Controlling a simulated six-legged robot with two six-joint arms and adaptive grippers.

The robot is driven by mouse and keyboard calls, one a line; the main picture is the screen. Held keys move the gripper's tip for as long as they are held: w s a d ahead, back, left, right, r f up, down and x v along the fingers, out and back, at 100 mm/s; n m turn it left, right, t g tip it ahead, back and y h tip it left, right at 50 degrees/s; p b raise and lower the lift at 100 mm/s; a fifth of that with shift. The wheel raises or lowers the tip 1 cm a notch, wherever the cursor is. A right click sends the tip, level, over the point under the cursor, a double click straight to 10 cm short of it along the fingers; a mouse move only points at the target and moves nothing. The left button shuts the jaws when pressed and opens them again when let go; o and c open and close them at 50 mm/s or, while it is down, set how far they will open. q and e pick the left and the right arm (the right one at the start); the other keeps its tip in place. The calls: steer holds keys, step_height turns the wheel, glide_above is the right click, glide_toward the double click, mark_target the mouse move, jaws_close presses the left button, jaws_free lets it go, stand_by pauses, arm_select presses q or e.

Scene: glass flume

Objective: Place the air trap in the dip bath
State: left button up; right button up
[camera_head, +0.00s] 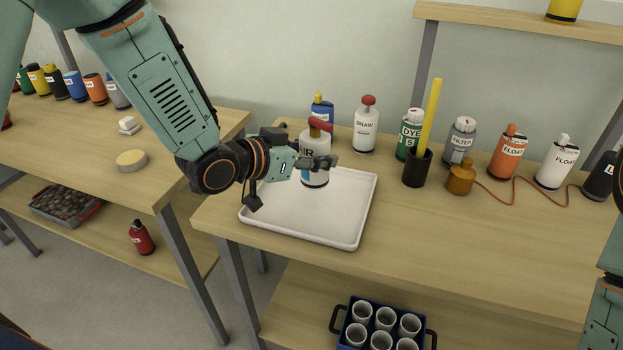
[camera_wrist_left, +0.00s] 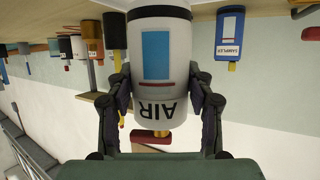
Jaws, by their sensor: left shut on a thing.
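The air trap (camera_head: 315,172) is a white bottle marked AIR with a blue patch and a red top. My left gripper (camera_head: 322,162) is shut on its body from the side. In the left wrist view the air trap (camera_wrist_left: 162,60) appears upside down between the two fingers of the left gripper (camera_wrist_left: 162,105). A shallow white tray (camera_head: 290,228), which seems to be the dip bath, lies below it on the table. The air trap is upright over the tray's back part; whether its base touches the tray I cannot tell. My right gripper is out of view.
Behind the tray stand a blue bottle (camera_head: 322,108) and a white DRAIN bottle (camera_head: 366,128). To the right are a black cup (camera_head: 417,169) with a yellow stick, a brown bottle (camera_head: 460,178) and several more bottles. The table front right of the tray is clear.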

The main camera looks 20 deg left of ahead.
arm_select(q)
steer(key=shift+a+f, duration=0.65)
steer(key=shift+f, duration=0.05)
steer(key=f, duration=0.1)
steer(key=d+f, duration=0.1)
steer(key=b, duration=0.1)
steer(key=shift+s+d+f, duration=0.1)
steer(key=shift+d+f, duration=0.15)
steer(key=shift+f, duration=0.3)
steer(key=shift+a+f, duration=0.1)
steer(key=shift+a, duration=0.45)
steer(key=shift+d, duration=0.1)
steer(key=o, duration=1)
steer(key=shift+d, duration=0.3)
steer(key=shift+o, duration=0.7)
steer(key=shift+a+f, duration=0.1)
steer(key=shift+o, duration=0.5)
steer(key=shift+a, duration=0.25)
steer(key=shift+d+r, duration=0.25)
steer(key=p+v, duration=0.2)
steer(key=v, duration=0.4)
steer(key=shift+s+a+r, duration=0.2)
steer(key=shift+s+a, duration=0.05)
steer(key=shift+a, duration=0.05)
steer(key=p, duration=0.3)
glide_toward(303, 174)
steer(key=shift+w+a+f, duration=0.1)
steer(key=shift+w+f, duration=0.05)
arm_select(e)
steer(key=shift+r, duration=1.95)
